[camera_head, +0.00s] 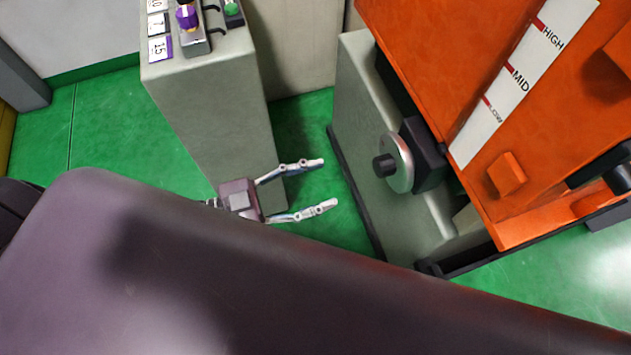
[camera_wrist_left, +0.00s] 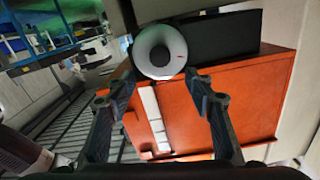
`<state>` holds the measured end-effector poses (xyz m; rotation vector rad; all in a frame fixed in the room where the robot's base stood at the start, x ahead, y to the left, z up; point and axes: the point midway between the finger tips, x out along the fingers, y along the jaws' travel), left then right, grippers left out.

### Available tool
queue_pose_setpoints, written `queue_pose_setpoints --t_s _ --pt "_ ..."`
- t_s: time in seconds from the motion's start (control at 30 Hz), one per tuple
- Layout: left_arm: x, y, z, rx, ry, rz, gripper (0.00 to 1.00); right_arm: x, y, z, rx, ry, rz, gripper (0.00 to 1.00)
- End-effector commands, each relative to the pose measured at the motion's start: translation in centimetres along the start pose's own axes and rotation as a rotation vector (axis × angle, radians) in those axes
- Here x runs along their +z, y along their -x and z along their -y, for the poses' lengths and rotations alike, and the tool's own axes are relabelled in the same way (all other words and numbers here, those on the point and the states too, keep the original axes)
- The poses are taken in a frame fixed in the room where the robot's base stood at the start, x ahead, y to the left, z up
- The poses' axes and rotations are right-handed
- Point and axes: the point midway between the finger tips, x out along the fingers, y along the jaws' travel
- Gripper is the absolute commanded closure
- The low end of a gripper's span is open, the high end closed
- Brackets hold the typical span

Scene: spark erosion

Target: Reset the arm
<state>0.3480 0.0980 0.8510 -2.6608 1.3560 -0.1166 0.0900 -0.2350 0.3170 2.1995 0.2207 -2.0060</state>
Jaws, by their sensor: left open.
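My left gripper (camera_head: 318,184) is open and empty in the head view, its two fingers pointing right toward the machine. It is apart from the round silver dial with a black knob (camera_head: 398,163) on the machine's side. In the left wrist view the open fingers (camera_wrist_left: 163,88) frame the orange machine body (camera_wrist_left: 215,112), with the round dial (camera_wrist_left: 160,52) at the top between them. A large dark arm link of mine crosses the bottom of the head view. My right gripper does not show.
The orange machine panel (camera_head: 440,60) carries a white HIGH, MID, LOW scale (camera_head: 523,82). A grey pedestal (camera_head: 205,105) with a purple knob (camera_head: 187,17) and a green button (camera_head: 232,8) stands left of it. Green floor (camera_head: 305,125) shows between the two.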

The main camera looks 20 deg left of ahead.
Motion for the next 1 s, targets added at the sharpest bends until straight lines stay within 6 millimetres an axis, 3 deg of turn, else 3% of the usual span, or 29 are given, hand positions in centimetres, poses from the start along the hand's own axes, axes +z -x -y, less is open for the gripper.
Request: queue_pose_setpoints --t_s 0.37,0.47,0.57,0.67,0.8,0.9,1.0 --pt "0.1 0.0 0.0 -0.001 0.000 0.001 0.51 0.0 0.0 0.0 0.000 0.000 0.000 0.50" --pt "1.3 0.0 0.6 -0.019 -0.005 0.024 0.51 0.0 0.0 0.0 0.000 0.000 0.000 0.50" --pt "5.1 0.3 2.4 -0.073 -0.017 0.096 0.51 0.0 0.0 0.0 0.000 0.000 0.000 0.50" --pt "11.2 1.3 5.1 -0.160 -0.021 0.218 0.51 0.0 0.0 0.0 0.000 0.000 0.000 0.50" --pt "21.1 4.5 8.0 -0.295 0.006 0.429 0.51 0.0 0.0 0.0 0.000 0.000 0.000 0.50" --pt "28.0 7.9 8.4 -0.381 0.057 0.590 0.51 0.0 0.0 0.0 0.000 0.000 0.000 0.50" --pt "34.5 11.7 7.0 -0.454 0.130 0.754 0.51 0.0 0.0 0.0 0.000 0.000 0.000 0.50"
